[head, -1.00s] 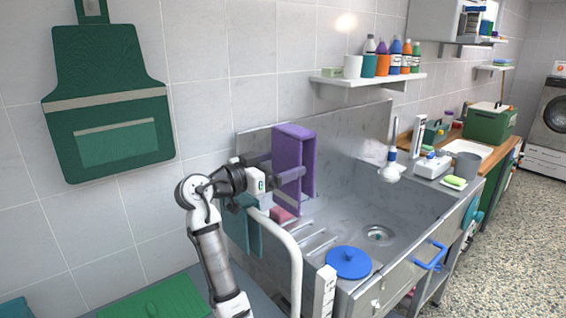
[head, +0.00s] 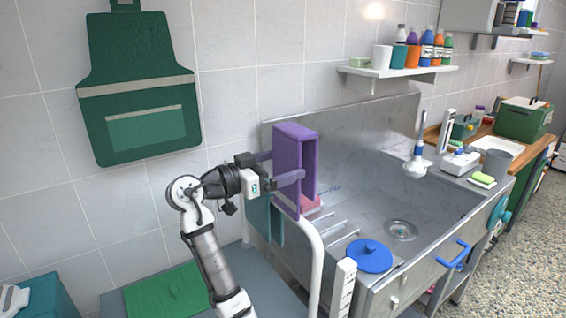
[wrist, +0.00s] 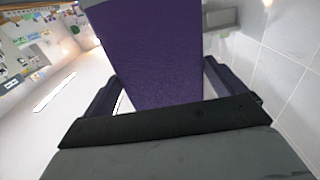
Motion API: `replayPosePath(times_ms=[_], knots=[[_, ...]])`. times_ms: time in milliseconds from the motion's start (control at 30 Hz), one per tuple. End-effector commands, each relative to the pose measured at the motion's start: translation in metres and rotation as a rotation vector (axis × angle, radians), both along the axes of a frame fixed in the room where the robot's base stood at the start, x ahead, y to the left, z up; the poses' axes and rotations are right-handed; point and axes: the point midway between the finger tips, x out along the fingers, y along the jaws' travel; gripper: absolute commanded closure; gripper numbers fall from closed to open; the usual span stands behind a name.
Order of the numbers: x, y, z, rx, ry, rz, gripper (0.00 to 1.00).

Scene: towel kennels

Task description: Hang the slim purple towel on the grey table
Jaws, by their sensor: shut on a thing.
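The slim purple towel (head: 288,158) hangs from my gripper (head: 283,168) as a tall, narrow folded shape above the left end of the sink. My gripper is shut on it, with a finger on either side. In the wrist view the purple towel (wrist: 152,60) fills the middle between the two fingers. A grey surface (head: 270,280) shows low in the head view, left of and below the sink, partly behind my arm; I cannot tell if it is the grey table.
A white curved rail (head: 316,262) with a teal towel (head: 262,220) stands below my gripper. A green board (head: 165,292) lies at lower left. A green apron (head: 140,90) hangs on the wall.

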Motion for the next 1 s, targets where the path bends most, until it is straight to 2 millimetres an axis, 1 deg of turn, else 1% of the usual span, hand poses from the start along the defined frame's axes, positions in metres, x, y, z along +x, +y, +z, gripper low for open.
replayPosePath(times_ms=[33, 1000], knots=[[0.0, 0.0, -0.009, -0.001, 0.001, 0.0, 0.29], [0.0, 0.0, -0.087, 0.0, 0.0, 0.0, 0.29]])
